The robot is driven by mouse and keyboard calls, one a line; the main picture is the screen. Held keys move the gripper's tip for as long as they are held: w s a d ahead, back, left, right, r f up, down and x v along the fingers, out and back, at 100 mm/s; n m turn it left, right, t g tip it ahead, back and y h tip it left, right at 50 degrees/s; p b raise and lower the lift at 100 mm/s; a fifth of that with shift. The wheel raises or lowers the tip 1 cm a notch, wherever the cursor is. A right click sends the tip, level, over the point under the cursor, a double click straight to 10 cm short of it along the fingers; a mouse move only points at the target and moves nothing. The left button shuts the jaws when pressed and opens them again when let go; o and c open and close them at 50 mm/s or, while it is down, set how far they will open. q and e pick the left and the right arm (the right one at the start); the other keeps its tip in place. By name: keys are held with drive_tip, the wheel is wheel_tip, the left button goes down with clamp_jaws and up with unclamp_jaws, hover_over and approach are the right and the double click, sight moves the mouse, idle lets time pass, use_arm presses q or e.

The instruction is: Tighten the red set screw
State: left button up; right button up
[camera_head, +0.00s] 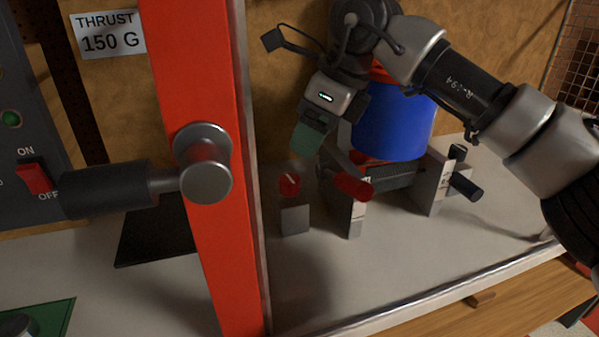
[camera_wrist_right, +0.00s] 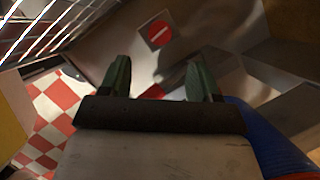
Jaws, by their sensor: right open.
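The red set screw (camera_head: 290,185) is a round red head with a pale slot mark, on a small grey block (camera_head: 295,218) on the bench. In the right wrist view a red disc with a white bar (camera_wrist_right: 158,34), seemingly the same screw, lies beyond the fingertips. My right gripper (camera_head: 308,145) points down, above and slightly right of the screw, apart from it. Its green fingers also show in the wrist view (camera_wrist_right: 159,80), spread with a gap between them. The far finger is mostly hidden in the head view. My left gripper is not in view.
A red-ended handle (camera_head: 353,187) sticks out right of the screw, near the blue duct (camera_head: 395,125) on grey supports. A red upright post (camera_head: 200,255) with a silver knob and black handle stands left. A switch panel (camera_head: 30,140) is far left. The front bench is clear.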

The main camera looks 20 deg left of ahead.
sight(290, 178)
use_arm(q)
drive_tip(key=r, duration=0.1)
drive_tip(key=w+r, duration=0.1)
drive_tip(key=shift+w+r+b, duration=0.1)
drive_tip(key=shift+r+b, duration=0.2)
drive_tip(key=shift+b, duration=0.05)
use_arm(e)
drive_tip(key=x, duration=0.9)
drive_tip(key=shift+f, duration=0.15)
drive_tip(key=shift+c, duration=0.4)
drive_tip(key=c, duration=0.9)
drive_tip(key=shift+o, duration=0.2)
drive_tip(key=shift+m+t+b, duration=0.3)
drive_tip(key=shift+m+b, duration=0.1)
drive_tip(key=shift+m, duration=0.4)
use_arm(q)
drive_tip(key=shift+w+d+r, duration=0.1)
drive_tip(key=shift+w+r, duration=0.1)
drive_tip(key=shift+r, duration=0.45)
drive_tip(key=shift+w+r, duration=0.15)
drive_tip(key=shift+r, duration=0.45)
use_arm(e)
drive_tip(key=o, duration=0.9)
drive_tip(key=shift+o, duration=0.2)
